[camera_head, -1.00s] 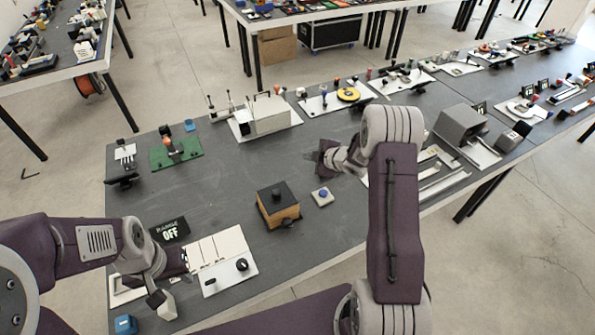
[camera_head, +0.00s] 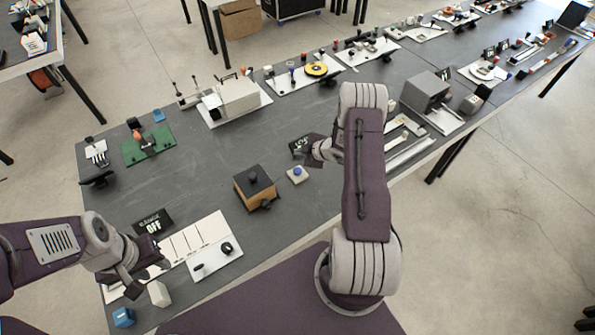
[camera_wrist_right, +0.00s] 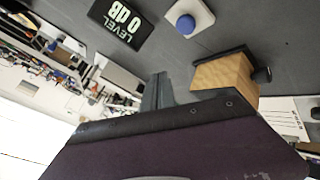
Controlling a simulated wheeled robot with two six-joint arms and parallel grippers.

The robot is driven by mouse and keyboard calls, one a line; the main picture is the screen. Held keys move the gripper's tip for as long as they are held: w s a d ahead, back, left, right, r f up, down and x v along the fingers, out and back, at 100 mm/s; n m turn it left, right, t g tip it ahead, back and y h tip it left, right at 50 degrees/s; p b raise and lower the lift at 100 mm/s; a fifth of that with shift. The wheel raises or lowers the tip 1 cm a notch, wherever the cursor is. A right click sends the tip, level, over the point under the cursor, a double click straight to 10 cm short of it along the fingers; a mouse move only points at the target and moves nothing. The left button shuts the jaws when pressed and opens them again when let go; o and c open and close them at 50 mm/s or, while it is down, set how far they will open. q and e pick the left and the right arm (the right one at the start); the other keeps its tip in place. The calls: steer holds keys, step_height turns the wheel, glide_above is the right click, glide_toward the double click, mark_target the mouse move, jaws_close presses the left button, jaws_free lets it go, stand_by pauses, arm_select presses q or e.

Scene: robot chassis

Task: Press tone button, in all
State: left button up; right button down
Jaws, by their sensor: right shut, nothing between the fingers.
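The blue button (camera_head: 297,172) sits on a small white square base, right of the wooden box (camera_head: 256,190) with a black top and knob. The button also shows in the right wrist view (camera_wrist_right: 186,23), and the box beside it (camera_wrist_right: 226,74).
The white panel (camera_head: 205,265) has a black knob, with an "OFF" display (camera_head: 152,221) behind it. A blue block (camera_head: 123,317) is at the near left corner. A green board (camera_head: 148,147) and a grey box (camera_head: 425,90) stand farther off. The table's middle left is clear.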

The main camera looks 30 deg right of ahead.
mark_target(299, 172)
step_height(299, 172, down, 8)
steer(key=b, duration=0.6)
steer(key=shift+f, duration=0.15)
steer(key=shift+f, duration=0.1)
stand_by(1.4)
steer(key=shift+f+b, duration=0.3)
steer(key=shift+b, duration=0.2)
steer(key=shift+f+b, duration=0.5)
stand_by(0.5)
steer(key=shift+r, duration=0.1)
steer(key=shift+r+p, duration=0.75)
steer(key=shift+r, duration=0.1)
